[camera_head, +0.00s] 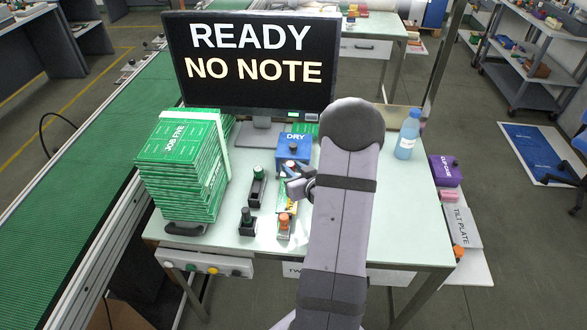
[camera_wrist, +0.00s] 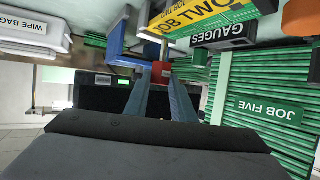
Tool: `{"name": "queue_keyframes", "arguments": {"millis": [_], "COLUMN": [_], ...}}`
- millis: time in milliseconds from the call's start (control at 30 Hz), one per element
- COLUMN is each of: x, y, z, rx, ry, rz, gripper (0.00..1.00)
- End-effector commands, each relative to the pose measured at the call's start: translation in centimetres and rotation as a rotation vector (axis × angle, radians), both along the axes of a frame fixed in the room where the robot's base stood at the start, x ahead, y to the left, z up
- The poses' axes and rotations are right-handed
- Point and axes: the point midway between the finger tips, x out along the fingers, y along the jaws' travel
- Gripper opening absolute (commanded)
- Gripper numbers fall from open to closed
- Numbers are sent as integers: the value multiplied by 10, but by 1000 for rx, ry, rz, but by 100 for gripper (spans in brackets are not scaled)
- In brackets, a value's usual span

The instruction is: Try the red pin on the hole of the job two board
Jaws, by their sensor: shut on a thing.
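My gripper (camera_wrist: 161,84) is shut on the red pin (camera_wrist: 160,72), holding its red grip between the fingertips in the wrist view. A thin pale shaft runs from the red grip toward the job two board, which shows its yellow label (camera_wrist: 196,14). I cannot tell whether the shaft touches the board or is in the hole; the hole is not visible. In the head view my gripper (camera_head: 298,186) is over the yellow-and-green job two board (camera_head: 291,202), partly hidden by my arm. The pin cannot be made out clearly there.
A blue DRY box (camera_head: 293,148) stands just behind my gripper. Black holders with green knobs (camera_head: 247,216) and an orange knob (camera_head: 284,221) are close by. A tall stack of job five boards (camera_head: 180,150) is left, a monitor (camera_head: 250,65) behind, a blue bottle (camera_head: 407,137) right.

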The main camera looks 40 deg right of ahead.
Motion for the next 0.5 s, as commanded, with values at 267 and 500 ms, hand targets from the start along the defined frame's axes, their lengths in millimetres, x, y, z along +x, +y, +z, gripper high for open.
{"name": "queue_keyframes", "arguments": {"millis": [267,500], "x": [0,0], "y": [0,0], "z": [-2,-5], "rx": [0,0], "ry": [0,-1], "rz": [0,0], "gripper": [0,0]}}
